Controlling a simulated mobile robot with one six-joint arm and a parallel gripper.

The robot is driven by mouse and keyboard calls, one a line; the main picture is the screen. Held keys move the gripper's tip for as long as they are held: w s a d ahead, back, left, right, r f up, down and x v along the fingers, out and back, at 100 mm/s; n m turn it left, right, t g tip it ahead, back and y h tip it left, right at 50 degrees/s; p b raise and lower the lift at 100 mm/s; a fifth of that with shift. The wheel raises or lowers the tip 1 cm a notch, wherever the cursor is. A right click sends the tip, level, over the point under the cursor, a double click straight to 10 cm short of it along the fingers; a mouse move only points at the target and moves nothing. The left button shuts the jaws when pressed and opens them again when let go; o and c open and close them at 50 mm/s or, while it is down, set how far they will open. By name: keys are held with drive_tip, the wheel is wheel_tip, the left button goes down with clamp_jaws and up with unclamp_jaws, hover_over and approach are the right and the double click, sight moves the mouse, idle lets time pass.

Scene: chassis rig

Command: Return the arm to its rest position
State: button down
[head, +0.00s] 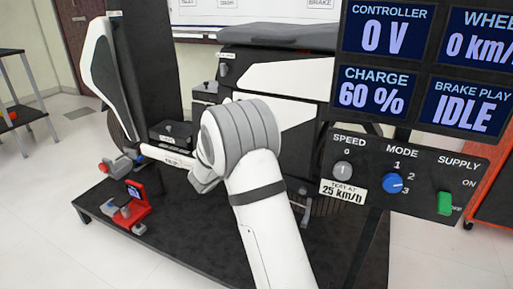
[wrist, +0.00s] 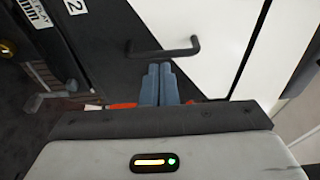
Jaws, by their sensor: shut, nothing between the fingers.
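My gripper (wrist: 158,85) shows in the wrist view with its two blue-grey fingers side by side, shut and empty. The fingertips appear just below a black hooked handle (wrist: 165,50) in the picture; I cannot tell whether they touch it. In the head view my white arm (head: 270,225) rises from the bottom edge to a large grey-banded joint (head: 240,135) and bends there. I cannot clearly make out my gripper in the head view.
A black and white vehicle (head: 285,85) stands on a dark platform (head: 190,225) behind my arm. A red device (head: 132,208) sits on the platform at left. A control panel (head: 400,180) with knobs and a green switch fills the right. Pale floor (head: 40,235) is clear at left.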

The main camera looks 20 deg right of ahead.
drive_tip(key=p+v, duration=0.3)
drive_tip(key=v, duration=0.7)
wheel_tip(320, 180, up, 13)
drive_tip(key=w+a+n+t+y+p, duration=0.2)
drive_tip(key=a+n+t+y+p, duration=0.15)
drive_tip(key=n+y+p, duration=0.45)
drive_tip(key=s+a+r+n+y+p, duration=0.2)
drive_tip(key=s+r+n+y+p, duration=0.1)
drive_tip(key=r+n+p, duration=0.25)
drive_tip(key=s+a+r+n+y+p, duration=0.3)
drive_tip(key=r+n+y+p, duration=0.1)
drive_tip(key=r+p, duration=0.15)
drive_tip(key=s+d+r+n+g+p, duration=0.1)
drive_tip(key=s+r+n+g+p, duration=0.2)
drive_tip(key=s, duration=0.6)
drive_tip(key=s+d+r+n+g+p, duration=0.2)
drive_tip(key=s+r+n+g+p, duration=0.1)
drive_tip(key=s, duration=0.7)
drive_tip(key=s+d+r+n+g+p, duration=0.1)
drive_tip(key=s+r+n+g+p, duration=0.3)
drive_tip(key=s+p, duration=0.4)
drive_tip(key=shift+s+d+r+n, duration=0.35)
drive_tip(key=shift+s+r+n, duration=0.45)
drive_tip(key=shift+n, duration=0.45)
